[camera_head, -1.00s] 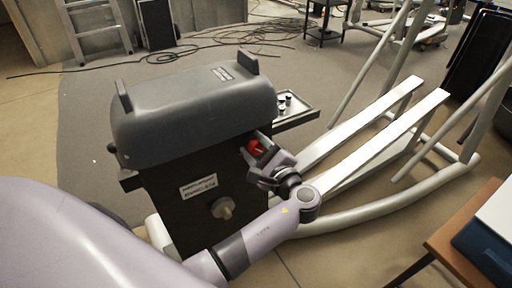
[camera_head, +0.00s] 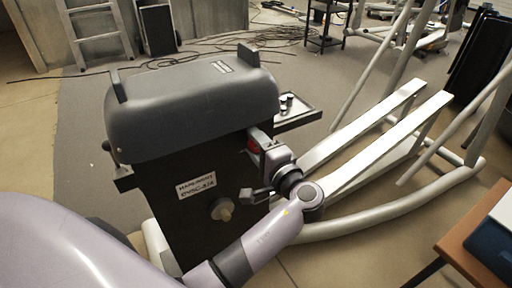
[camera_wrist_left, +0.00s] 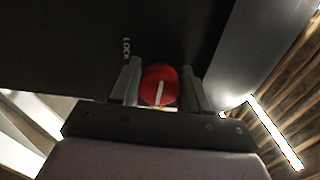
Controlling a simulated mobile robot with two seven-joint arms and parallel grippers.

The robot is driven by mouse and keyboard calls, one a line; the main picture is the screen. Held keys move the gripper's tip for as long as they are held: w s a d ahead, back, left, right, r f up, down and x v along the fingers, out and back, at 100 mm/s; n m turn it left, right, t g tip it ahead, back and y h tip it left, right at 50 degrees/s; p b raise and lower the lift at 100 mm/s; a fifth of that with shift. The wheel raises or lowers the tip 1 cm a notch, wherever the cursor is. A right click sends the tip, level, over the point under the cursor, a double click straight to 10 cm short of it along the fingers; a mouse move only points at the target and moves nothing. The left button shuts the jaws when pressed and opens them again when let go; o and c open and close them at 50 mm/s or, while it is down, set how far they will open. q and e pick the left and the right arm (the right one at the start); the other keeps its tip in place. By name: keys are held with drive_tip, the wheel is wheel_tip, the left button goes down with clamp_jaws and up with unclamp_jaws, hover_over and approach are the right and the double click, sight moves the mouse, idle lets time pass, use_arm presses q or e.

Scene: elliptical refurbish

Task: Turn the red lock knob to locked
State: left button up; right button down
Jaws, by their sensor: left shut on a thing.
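The red lock knob (camera_wrist_left: 160,86) is on the dark face of the machine housing, with a white line across its face that stands nearly upright, tilted slightly, in the left wrist view. The word LOCK (camera_wrist_left: 127,50) is printed up and left of it. My left gripper (camera_wrist_left: 160,92) has one finger on each side of the knob and is shut on it. In the head view my left gripper (camera_head: 258,146) is at the right side of the housing (camera_head: 190,110), and only a little of the red knob (camera_head: 253,146) shows. My right gripper is not in view.
A small tray with dark pieces (camera_head: 298,118) sticks out behind the housing. White rails (camera_head: 375,135) stand at the right. A wooden table (camera_head: 475,245) is at the lower right. A pale knob (camera_head: 222,209) is low on the housing.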

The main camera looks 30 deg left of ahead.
use_arm(q)
drive_tip(key=shift+a+n, duration=0.15)
drive_tip(key=shift+n, duration=0.25)
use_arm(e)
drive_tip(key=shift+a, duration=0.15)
use_arm(q)
drive_tip(key=o, duration=1)
